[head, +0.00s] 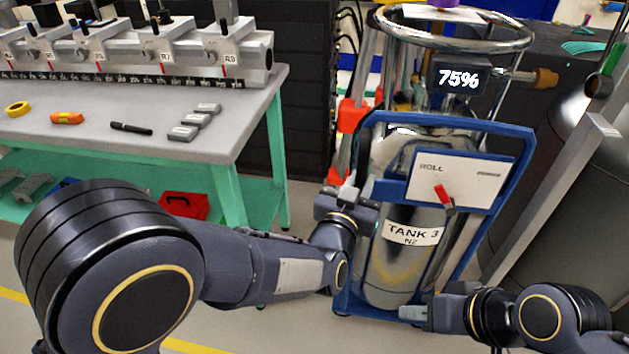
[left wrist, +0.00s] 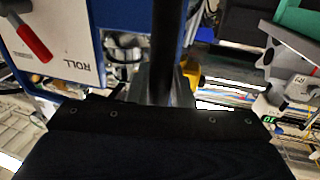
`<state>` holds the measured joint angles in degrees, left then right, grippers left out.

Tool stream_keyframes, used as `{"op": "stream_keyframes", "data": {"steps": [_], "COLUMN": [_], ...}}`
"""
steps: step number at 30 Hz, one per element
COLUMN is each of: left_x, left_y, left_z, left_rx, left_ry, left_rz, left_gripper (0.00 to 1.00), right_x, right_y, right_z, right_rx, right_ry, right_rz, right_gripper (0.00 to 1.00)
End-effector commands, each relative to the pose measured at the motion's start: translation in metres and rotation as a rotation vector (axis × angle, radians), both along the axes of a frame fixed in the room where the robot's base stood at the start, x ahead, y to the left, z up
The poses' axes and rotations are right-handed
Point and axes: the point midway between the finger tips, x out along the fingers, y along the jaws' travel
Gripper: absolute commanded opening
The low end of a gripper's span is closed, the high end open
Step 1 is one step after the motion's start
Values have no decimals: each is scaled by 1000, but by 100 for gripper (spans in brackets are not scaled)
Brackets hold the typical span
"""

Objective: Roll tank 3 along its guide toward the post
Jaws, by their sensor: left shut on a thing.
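Tank 3 (head: 385,265) is a shiny steel cylinder with a "TANK 3 N2" label, upright in a blue tubular frame (head: 485,125). A white panel marked ROLL (head: 478,172) with a red lever (head: 444,197) is on the frame; the panel also shows in the left wrist view (left wrist: 75,45). My left gripper (head: 352,193) is at the frame's left upright and shut on it; its fingertips are partly hidden. My right gripper (head: 414,313) is low in front of the tank's base, apart from the panel; I cannot tell its opening. The guide is not clearly visible.
A display reading 75% (head: 458,79) sits below a chrome ring (head: 455,38) atop the tank. A grey bench (head: 200,140) with tools stands left, a red box (head: 183,205) beneath it. A slanted grey beam (head: 550,195) is close on the right. Orange fittings are behind the frame.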

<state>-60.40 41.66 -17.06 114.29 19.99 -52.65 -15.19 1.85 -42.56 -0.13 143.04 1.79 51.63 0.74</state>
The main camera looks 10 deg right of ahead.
Motion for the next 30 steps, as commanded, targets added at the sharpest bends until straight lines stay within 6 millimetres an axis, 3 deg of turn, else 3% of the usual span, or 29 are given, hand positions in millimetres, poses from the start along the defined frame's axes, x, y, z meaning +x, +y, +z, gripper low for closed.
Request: {"op": "stream_keyframes", "data": {"steps": [6,13,18,29,30], "left_x": [-11,-20,-23,-22,-22], "left_y": [-39,-70,-79,-79,-79], "left_z": [-2,-2,-2,-2,-2], "left_rx": [6,4,2,2,2], "left_ry": [6,5,6,5,5], "left_rz": [22,22,22,28,28], "left_gripper": [0,0,0,0,25], "right_x": [0,0,0,0,0], "right_y": [0,0,0,0,0], "right_z": [3,6,7,6,6], "right_rx": [0,0,0,0,0], "right_ry": [0,0,0,0,0], "right_rz": [0,0,0,0,0], "right_gripper": [37,37,37,37,37]}}
